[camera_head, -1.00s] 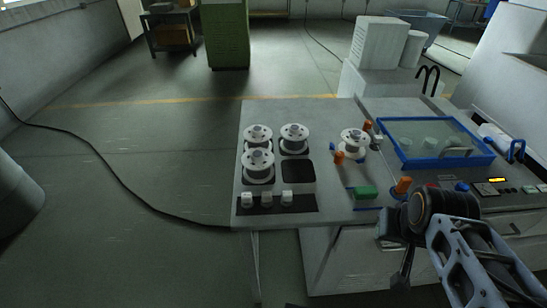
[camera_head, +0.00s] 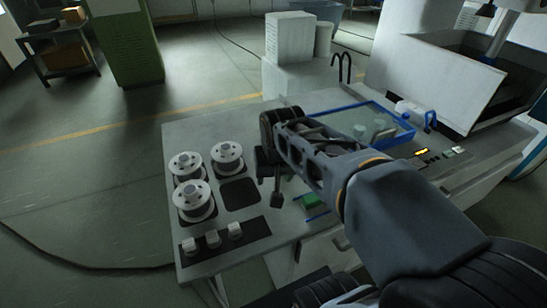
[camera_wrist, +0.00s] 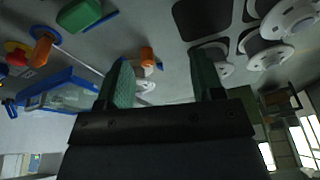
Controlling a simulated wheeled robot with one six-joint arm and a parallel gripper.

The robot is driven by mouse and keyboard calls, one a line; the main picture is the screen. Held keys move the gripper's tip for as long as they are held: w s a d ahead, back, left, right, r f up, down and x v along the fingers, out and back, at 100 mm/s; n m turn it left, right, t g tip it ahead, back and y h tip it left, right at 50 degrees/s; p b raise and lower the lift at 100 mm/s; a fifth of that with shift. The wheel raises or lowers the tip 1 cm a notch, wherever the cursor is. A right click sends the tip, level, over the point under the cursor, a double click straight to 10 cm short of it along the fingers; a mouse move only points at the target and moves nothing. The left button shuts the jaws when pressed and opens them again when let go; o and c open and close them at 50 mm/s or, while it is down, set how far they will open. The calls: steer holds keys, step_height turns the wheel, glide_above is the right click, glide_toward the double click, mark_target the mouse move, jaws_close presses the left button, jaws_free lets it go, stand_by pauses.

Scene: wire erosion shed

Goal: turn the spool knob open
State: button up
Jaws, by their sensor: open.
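In the wrist view, an orange knob-like piece (camera_wrist: 147,54) and white spool parts (camera_wrist: 145,82) show between my fingers, some way off and touched by neither. Another orange knob (camera_wrist: 41,48) is at the left beside a blue rod. I cannot tell for certain which piece is the spool knob, or how it is turned. My gripper (camera_wrist: 163,82) is open and empty. In the head view my gripper (camera_head: 269,182) hangs over the bench, right of the empty dark pad. There my arm hides the machine's spool and orange knobs.
Several white spools (camera_head: 195,202) and an empty dark pad (camera_head: 238,192) are left of my gripper. Small white blocks (camera_head: 213,239) line the front. A green block (camera_head: 312,201) is at the right. A blue-framed tank (camera_head: 385,118) is behind my arm. The floor at left has a cable.

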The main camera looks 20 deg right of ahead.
steer(key=w+d+m+g+p, duration=0.15)
steer(key=w+d+m, duration=0.25)
steer(key=w, duration=0.4)
steer(key=w+d+m+g, duration=0.2)
steer(key=w+d+m, duration=0.25)
steer(key=w, duration=0.25)
steer(key=shift+t, duration=0.25)
steer(key=f, duration=1.3)
steer(key=shift+w+d+f+p, duration=0.2)
steer(key=shift+f+p, duration=0.1)
steer(key=shift+p, duration=0.05)
steer(key=shift+c, duration=0.4)
